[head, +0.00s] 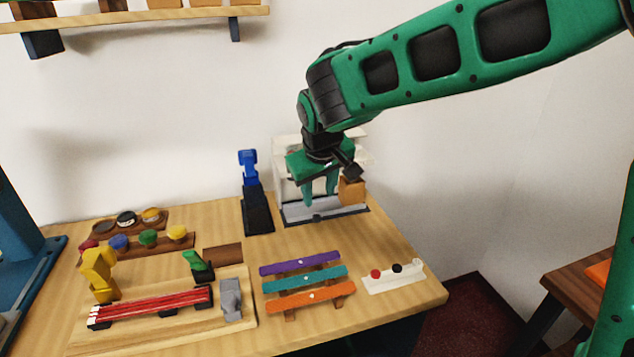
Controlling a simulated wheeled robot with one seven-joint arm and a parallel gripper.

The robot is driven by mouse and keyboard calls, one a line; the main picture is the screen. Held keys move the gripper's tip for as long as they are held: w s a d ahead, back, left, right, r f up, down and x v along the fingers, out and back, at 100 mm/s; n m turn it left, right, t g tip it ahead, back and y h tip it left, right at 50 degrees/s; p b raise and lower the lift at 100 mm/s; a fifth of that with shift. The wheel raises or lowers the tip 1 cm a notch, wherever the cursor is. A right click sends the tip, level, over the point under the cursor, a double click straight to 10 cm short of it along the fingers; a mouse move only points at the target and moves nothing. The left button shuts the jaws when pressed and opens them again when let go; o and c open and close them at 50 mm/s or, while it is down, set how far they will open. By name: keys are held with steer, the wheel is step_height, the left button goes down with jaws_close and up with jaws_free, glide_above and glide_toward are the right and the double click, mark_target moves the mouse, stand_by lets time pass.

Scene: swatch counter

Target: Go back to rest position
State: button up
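My gripper (321,195) is at the end of my green arm, pointing down over the back right of the wooden counter (230,283). Its two green fingers look spread apart, with nothing clearly seen between them. It hangs in front of a white machine (283,187) with a grey base tray (310,214). My gripper hides part of that machine. I cannot tell whether the fingertips touch the tray. A tan block (352,191) shows just right of the fingers.
A blue and black stand (256,205) rises close left of my gripper. Purple, teal (304,279) and orange strips lie in front. A white button panel (393,277) is at right. A yellow clamp (99,273) and red rods (155,305) are at left. A shelf (130,18) hangs upper left.

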steer(key=s+d+m+g+h, duration=0.1)
steer(key=s+d+m, duration=0.3)
steer(key=d, duration=1)
steer(key=s+d+m+g, duration=0.2)
steer(key=s+d, duration=0.4)
steer(key=d, duration=0.9)
steer(key=s+d+f+m+g, duration=0.1)
steer(key=s+d+m, duration=0.2)
steer(key=s, duration=0.8)
steer(key=s+d+f+m+g+y, duration=0.1)
steer(key=s+d+f+m, duration=0.1)
steer(key=s+d, duration=0.5)
steer(key=s+m, duration=0.1)
steer(key=s, duration=0.4)
steer(key=shift+d, duration=0.3)
steer(key=shift+w+f, duration=0.25)
steer(key=shift+w, duration=0.35)
